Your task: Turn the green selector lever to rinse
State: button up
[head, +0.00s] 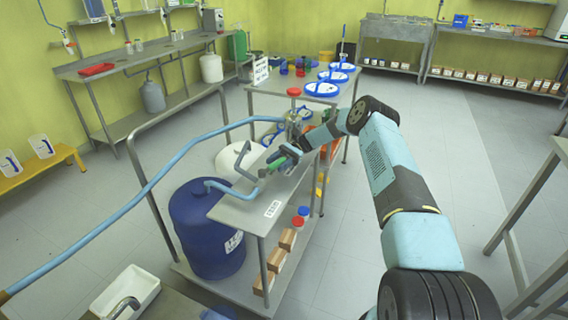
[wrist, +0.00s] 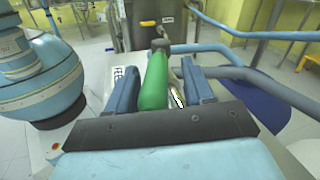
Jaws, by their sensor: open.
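The green selector lever (wrist: 155,82) lies between the two blue fingers of my gripper (wrist: 158,70) in the wrist view. The fingers are open, one on each side of it, and gaps show between them and the lever. The lever joins a grey metal pivot at its far end. A white label (wrist: 119,74), partly hidden by the left finger, sits beside it; I cannot tell which setting it marks. In the head view my gripper (head: 284,157) is over the steel bench, and the green lever (head: 277,163) shows small at its tips.
In the head view a blue drum (head: 205,225) stands beside the steel bench (head: 235,210). Open floor (head: 430,130) lies right of my arm.

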jog(key=shift+r, duration=0.6)
jog(key=s+d+r, duration=0.3)
jog(key=s+r, duration=0.8)
jog(key=s, duration=0.2)
jog(key=shift+s+r, duration=0.3)
jog(key=shift+s, duration=0.05)
jog(key=shift+c, duration=0.5)
